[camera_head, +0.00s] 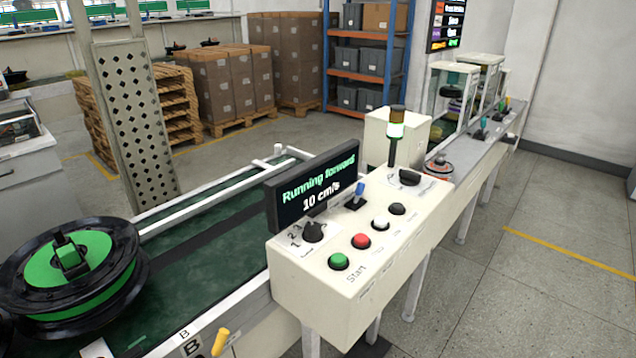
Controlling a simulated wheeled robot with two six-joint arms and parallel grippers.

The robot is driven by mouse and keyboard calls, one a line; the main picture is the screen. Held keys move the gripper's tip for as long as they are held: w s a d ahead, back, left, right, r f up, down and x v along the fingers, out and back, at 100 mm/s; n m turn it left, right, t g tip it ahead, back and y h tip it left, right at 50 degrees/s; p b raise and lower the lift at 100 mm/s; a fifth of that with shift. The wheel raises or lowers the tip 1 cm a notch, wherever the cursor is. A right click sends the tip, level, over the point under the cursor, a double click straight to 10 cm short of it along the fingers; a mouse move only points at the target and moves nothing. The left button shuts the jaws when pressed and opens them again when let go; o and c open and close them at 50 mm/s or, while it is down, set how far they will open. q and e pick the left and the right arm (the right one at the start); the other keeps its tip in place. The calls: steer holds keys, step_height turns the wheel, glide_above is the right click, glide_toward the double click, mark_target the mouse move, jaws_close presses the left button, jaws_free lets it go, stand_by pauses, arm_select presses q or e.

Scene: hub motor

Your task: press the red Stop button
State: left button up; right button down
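The red button (361,241) sits on the sloping top of the cream control box (345,292), between a green button (339,261) and a white button (380,223). The label by the green button reads "Start"; the label by the red one is too small to read. The display (313,190) behind the buttons reads "Running forward 10 cm/s". Neither of my grippers is in view.
A black button (397,209), a rotary knob (314,232) and a blue-topped lever (358,192) share the box top. A black and green hub motor (70,262) lies on the green conveyor belt (200,275). Open floor (540,270) lies right.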

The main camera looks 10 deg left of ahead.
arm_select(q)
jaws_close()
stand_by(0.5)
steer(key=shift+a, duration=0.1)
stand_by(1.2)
